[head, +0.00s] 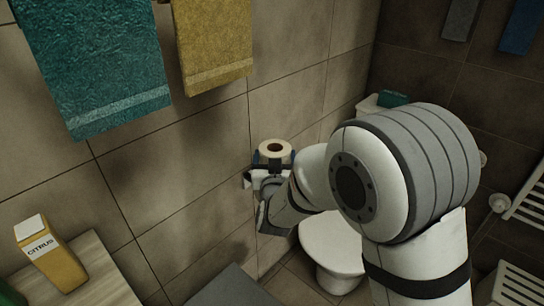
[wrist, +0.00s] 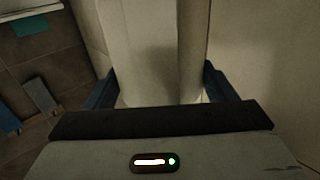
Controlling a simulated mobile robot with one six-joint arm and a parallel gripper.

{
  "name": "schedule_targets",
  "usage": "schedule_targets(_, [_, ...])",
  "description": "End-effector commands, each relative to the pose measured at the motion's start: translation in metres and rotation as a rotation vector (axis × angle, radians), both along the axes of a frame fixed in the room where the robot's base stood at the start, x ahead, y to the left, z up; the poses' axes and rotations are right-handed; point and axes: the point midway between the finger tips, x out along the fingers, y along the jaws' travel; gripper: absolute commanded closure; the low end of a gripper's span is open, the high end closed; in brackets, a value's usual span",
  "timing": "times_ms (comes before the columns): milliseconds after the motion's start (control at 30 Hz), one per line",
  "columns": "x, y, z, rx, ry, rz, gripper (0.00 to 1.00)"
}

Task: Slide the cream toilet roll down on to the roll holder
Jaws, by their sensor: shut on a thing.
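The cream toilet roll (head: 275,148) is held upright close to the tiled wall, its brown core opening facing up. My gripper (head: 273,158) is shut on it, with a dark blue finger on each side. In the wrist view the roll (wrist: 150,50) fills the upper middle, between the two blue fingers of my gripper (wrist: 160,88). I cannot make out the roll holder for certain; my gripper and arm cover the area below the roll. Whether the roll touches a holder cannot be told.
A white toilet (head: 333,245) stands behind my arm. A teal towel (head: 92,60) and a mustard towel (head: 212,40) hang on the wall. A yellow citrus carton (head: 50,255) stands on a wooden surface (head: 95,275) at lower left. A white rack (head: 525,210) is at right.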

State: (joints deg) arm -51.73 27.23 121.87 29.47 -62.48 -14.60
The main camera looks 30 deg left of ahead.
Motion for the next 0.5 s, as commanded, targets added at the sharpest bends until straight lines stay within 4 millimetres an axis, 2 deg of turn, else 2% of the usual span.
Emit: schedule_targets(500, [0.0,0.0,-0.02,0.0,-0.001,0.0,0.47])
